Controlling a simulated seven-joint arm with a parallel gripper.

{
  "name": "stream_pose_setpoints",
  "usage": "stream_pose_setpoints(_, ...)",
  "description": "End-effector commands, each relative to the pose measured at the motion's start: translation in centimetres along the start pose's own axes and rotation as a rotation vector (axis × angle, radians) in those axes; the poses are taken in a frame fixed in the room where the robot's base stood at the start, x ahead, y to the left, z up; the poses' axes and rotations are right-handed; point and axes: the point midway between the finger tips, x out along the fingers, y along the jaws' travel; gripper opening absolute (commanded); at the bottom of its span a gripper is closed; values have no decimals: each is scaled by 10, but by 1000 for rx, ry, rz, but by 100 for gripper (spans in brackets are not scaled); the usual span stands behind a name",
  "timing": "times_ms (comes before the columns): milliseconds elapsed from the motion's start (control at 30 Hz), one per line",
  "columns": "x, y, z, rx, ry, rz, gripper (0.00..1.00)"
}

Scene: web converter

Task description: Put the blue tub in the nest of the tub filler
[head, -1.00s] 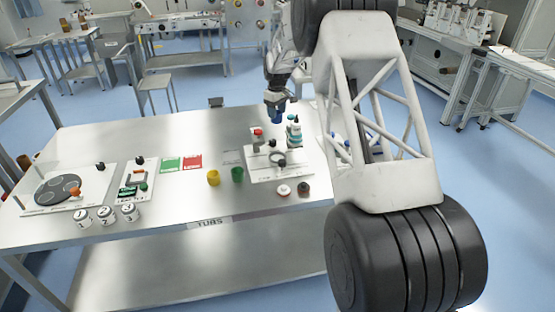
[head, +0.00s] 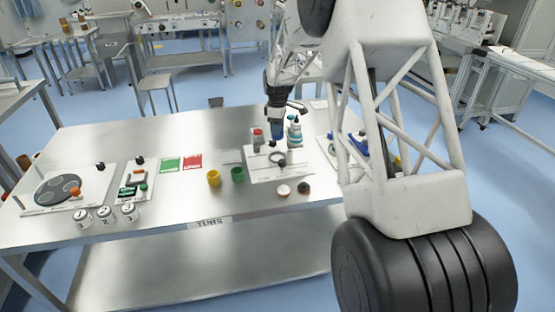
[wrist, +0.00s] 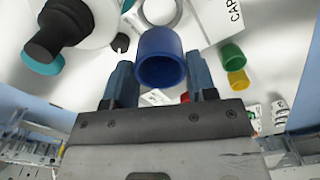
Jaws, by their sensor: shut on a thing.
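My gripper (head: 277,118) is shut on the blue tub (head: 277,130). In the wrist view the blue tub (wrist: 161,62) sits between the two fingers of my gripper (wrist: 161,80). The tub filler is a white base plate (head: 262,176) with a dark-rimmed ring (head: 280,159) on it, which I take for the nest. The tub hangs over the back part of this plate, behind the ring in the head view. The ring (wrist: 160,12) shows in the wrist view just beyond the tub. I cannot tell the exact height gap.
A teal-and-white bottle (head: 295,132) stands close to the right of my gripper, and a red-topped grey part (head: 258,137) close to the left. Yellow (head: 214,178) and green (head: 238,175) tubs stand left of the plate. White (head: 283,190) and dark (head: 304,188) round pieces lie in front.

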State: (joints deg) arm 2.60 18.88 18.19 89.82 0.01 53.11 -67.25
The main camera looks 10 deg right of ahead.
Motion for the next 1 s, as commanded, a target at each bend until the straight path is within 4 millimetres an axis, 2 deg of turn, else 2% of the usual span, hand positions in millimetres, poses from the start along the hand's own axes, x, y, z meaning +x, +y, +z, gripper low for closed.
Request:
stream_pose_setpoints(233,8,0,0,1,-1,-1,32)
stream_pose_setpoints(667,60,0,0,1,-1,-1,32)
stream_pose_setpoints(1000,63,0,0,2,0,0,32)
